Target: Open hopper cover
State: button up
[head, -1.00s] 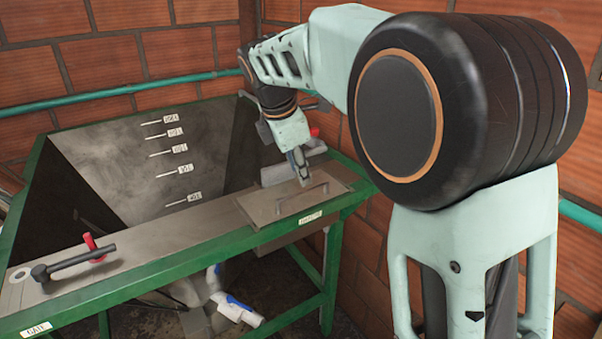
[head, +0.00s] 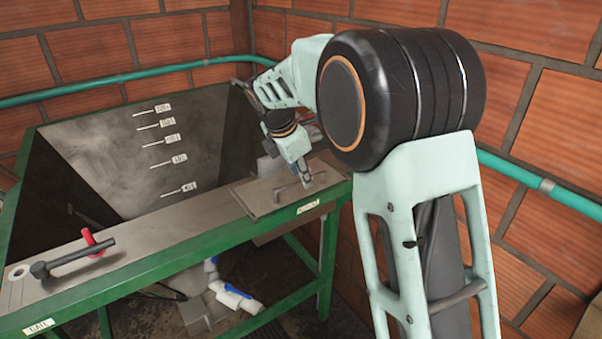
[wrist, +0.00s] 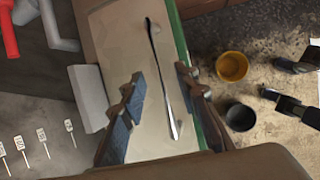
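The hopper cover (head: 256,201) is a flat grey plate lying closed on the green-framed table, right of the hopper; it also shows in the wrist view (wrist: 120,30). Its thin bar handle (head: 284,194) stands on the plate and shows in the wrist view (wrist: 157,75) as a dark, slightly bent bar. My gripper (head: 306,183) points down at the cover by the handle's right end. In the wrist view my gripper (wrist: 160,76) has its two fingers spread, with the handle between them. I cannot tell whether either finger touches the handle.
The deep hopper (head: 110,165) with level marks is left of the cover. A dark lever with a red part (head: 88,240) lies at the table's left end. Brick walls and a green pipe (head: 130,85) stand behind. A yellow cup (wrist: 232,66) and black cup (wrist: 240,117) are beyond the edge.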

jog(key=shift+w+d+f, duration=0.1)
jog(key=shift+f, duration=0.1)
grip_shut()
dwell(0.4)
jog(key=s+d+b, duration=0.2)
jog(key=s+d, duration=0.4)
jog(key=s, duration=0.4)
jog(key=shift+d, duration=0.4)
